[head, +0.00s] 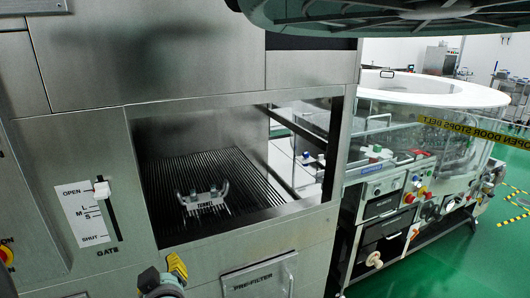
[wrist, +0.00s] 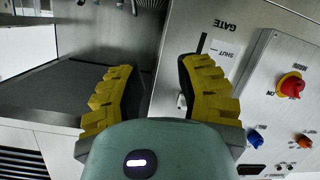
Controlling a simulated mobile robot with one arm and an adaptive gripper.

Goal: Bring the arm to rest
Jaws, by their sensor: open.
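My gripper (wrist: 157,78) has its two yellow-padded fingers spread wide in the wrist view, with nothing between them. In the head view, only part of my gripper (head: 174,270) shows at the bottom edge, in front of the steel machine (head: 210,255) and below its window opening. The gate lever (head: 101,188) has a white knob standing at the OPEN end of its slot, up and left of my gripper. In the wrist view, the gate label (wrist: 222,50) appears upside down beyond the right finger.
A control panel with a red knob (wrist: 291,85) is at the wrist view's right. A rotary washer (head: 430,95) with clear guards stands at right. Green floor (head: 470,265) is open at lower right.

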